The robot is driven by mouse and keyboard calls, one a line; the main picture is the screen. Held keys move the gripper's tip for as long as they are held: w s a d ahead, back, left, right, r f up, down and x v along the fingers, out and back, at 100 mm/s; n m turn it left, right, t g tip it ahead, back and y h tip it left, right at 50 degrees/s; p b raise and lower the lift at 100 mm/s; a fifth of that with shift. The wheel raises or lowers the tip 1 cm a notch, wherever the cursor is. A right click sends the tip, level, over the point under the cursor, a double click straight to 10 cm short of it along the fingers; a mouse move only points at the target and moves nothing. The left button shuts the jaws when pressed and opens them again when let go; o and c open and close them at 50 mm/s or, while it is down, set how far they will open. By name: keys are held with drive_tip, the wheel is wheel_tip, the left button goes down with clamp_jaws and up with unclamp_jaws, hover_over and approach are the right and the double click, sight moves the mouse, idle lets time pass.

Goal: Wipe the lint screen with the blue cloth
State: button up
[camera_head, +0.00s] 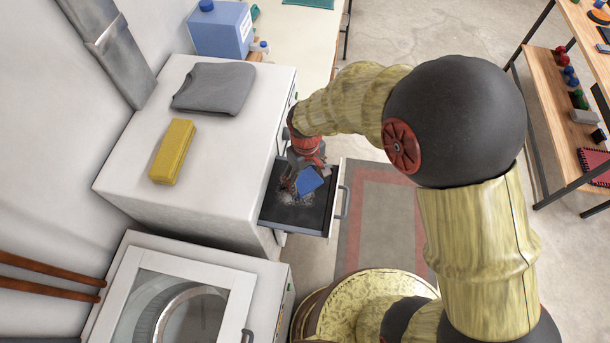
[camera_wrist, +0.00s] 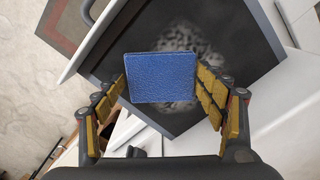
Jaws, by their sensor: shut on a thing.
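The blue cloth (camera_head: 308,181) is a small flat square pad held between the fingers of my gripper (camera_head: 296,178). In the wrist view the cloth (camera_wrist: 161,77) sits between the two finger pads of my gripper (camera_wrist: 163,90), which is shut on it. The lint screen (camera_head: 317,214) is a dark panel in a pulled-out drawer at the front of the white machine. Grey lint (camera_wrist: 196,46) lies on the screen around and behind the cloth. The cloth is over the lint patch; I cannot tell whether it touches the screen. The cloth hides part of the lint.
A folded grey shirt (camera_head: 214,87) and a yellow block (camera_head: 173,151) lie on the white machine (camera_head: 134,182). A blue jug (camera_head: 220,29) stands behind it. The drawer handle (camera_head: 343,203) sticks out. A wooden shelf (camera_head: 555,102) stands at right.

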drive_tip(key=shift+s+d+r, duration=0.1)
drive_tip(key=shift+s+d, duration=0.3)
drive_tip(key=shift+s, duration=0.2)
drive_tip(key=shift+s+d+f, duration=0.2)
drive_tip(key=shift+s+d, duration=0.1)
drive_tip(key=shift+s, duration=0.15)
drive_tip(key=shift+w+a+r, duration=0.1)
drive_tip(key=shift+w+a, duration=0.5)
drive_tip(key=shift+w, duration=0.25)
drive_tip(key=shift+w+a+r, duration=0.1)
drive_tip(key=shift+w+a, duration=0.45)
drive_tip(key=shift+w, duration=0.3)
drive_tip(key=shift+w+a+f, duration=0.2)
drive_tip(key=shift+w+a, duration=0.3)
drive_tip(key=shift+w, duration=0.3)
drive_tip(key=shift+s+d, duration=0.1)
drive_tip(key=shift+s, duration=0.05)
drive_tip(key=shift+s+d+r, duration=0.15)
drive_tip(key=shift+s+d, duration=0.3)
drive_tip(key=shift+s, duration=0.25)
drive_tip(key=shift+s+d, duration=0.1)
